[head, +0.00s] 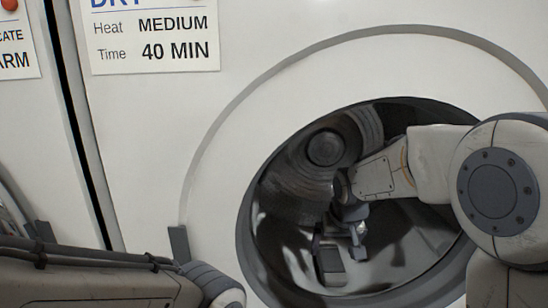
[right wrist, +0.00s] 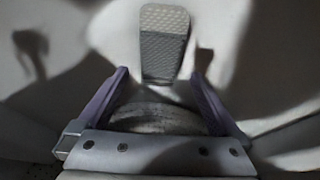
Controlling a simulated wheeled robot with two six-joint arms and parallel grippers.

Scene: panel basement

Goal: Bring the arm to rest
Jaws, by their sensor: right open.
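My right arm reaches through the round opening of a white front-loading machine (head: 215,110). My right gripper (head: 342,245) is inside its dark metal drum (head: 410,245). In the right wrist view the same gripper (right wrist: 159,74) has its two purple fingers spread apart, with nothing seen held. A grey textured block (right wrist: 164,45) stands on the drum wall just beyond the fingertips; I cannot tell whether it is part of the drum. A pale curved surface shows between the fingers. My left gripper is not in view; only part of my left arm shows at the lower left.
The dark opening rim (head: 252,250) surrounds my right arm, with the drum wall close around the gripper. A card reading "Heat MEDIUM, Time 40 MIN" (head: 155,38) is on the machine's front. Another machine (head: 30,130) stands at the left behind a dark gap.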

